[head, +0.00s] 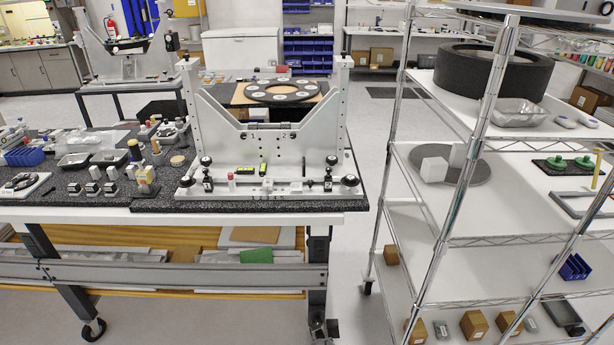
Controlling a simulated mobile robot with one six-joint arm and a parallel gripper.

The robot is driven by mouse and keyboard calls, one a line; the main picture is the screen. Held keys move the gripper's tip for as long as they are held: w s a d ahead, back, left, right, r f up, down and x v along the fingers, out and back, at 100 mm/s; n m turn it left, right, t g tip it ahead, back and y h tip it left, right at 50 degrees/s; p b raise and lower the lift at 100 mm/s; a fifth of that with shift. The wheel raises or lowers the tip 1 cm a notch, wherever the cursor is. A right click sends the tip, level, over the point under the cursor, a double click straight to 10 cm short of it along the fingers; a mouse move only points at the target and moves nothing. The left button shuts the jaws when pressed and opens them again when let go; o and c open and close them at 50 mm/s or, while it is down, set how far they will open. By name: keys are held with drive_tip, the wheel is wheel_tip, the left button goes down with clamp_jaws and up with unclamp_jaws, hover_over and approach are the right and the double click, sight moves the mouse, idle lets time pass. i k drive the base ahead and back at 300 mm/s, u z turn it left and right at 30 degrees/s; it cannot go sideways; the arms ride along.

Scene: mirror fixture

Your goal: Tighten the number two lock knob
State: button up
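The mirror fixture (215,125) is a grey metal frame with two uprights and a flat base plate, standing on the dark-topped table. Several small black knobs sit along its base: a left pair with an upper knob (206,160) and an outer knob (186,181), and a right pair with an upper knob (331,160) and an outer knob (350,181). A small mark like a 2 shows on the crossbar. My gripper is not in view.
The table (130,216) also bears a blue bin (24,157), trays and small parts left of the fixture. A wire shelf rack (480,240) with a black ring (495,70) stands close on the right. Bare floor shows between table and rack.

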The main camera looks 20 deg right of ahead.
sight(350, 180)
drive_tip(key=z, duration=0.45)
drive_tip(key=k, duration=1.35)
drive_tip(key=z, duration=0.1)
drive_tip(key=i, duration=0.9)
drive_tip(key=u, duration=0.05)
